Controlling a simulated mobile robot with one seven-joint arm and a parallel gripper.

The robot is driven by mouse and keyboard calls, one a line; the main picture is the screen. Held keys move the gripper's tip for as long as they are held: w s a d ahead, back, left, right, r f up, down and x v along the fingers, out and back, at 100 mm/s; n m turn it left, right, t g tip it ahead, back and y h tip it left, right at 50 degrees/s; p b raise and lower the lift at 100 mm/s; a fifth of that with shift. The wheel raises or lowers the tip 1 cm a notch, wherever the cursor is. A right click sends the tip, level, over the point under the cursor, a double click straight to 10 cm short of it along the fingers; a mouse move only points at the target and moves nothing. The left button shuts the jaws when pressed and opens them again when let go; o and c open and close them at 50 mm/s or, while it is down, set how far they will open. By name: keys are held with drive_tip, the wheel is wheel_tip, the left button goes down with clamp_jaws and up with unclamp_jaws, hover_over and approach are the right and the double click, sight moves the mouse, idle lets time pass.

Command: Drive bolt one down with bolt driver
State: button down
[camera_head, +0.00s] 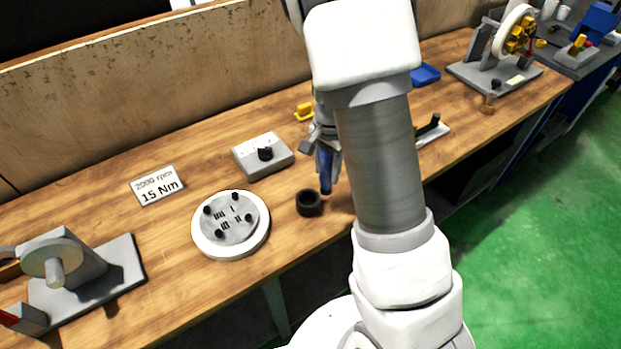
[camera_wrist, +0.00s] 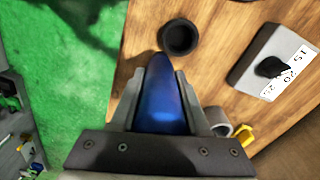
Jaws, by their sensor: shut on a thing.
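My gripper (camera_head: 327,150) is shut on the blue bolt driver (camera_head: 326,178), which points down over the bench. In the wrist view the blue driver (camera_wrist: 163,95) sits between the two fingers (camera_wrist: 160,108). A black cup-like holder (camera_head: 309,203) stands just beside the driver's lower end; the wrist view also shows the holder (camera_wrist: 180,38), open and empty. A round white plate (camera_head: 200,240) with a grey disc carries several black bolts, such as one (camera_head: 207,210) at its left. Which bolt is bolt one cannot be told. The driver is apart from the plate, to its right.
A grey box with a black knob (camera_head: 263,155) and a sign reading 2000 rpm, 15 Nm (camera_head: 157,186) lie behind the plate. A grey fixture (camera_head: 90,275) stands at left. A yellow part (camera_head: 303,112) lies behind my gripper. Bench between holder and plate is clear.

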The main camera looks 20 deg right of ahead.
drive_tip(key=s+d+r, duration=0.2)
drive_tip(key=d+r, duration=0.2)
drive_tip(key=d, duration=0.2)
drive_tip(key=w+a+n+p, duration=0.3)
drive_tip(key=w+a, duration=0.1)
drive_tip(key=a, duration=1)
drive_tip(key=w+a+r+n+p, duration=0.1)
drive_tip(key=w+a+n+p, duration=0.1)
drive_tip(key=a, duration=1.2)
drive_tip(key=shift+w+a+r+n+p, duration=0.2)
drive_tip(key=shift+w+a+n+p, duration=0.25)
drive_tip(key=shift+w, duration=0.45)
drive_tip(key=shift+f, duration=0.1)
drive_tip(key=shift+f+b, duration=2.55)
drive_tip(key=shift+f, duration=0.95)
drive_tip(key=shift+f+b, duration=0.35)
drive_tip(key=shift+f, duration=0.15)
drive_tip(key=shift+s+d+f, duration=0.1)
drive_tip(key=shift+s+f, duration=0.05)
drive_tip(key=shift+f, duration=0.1)
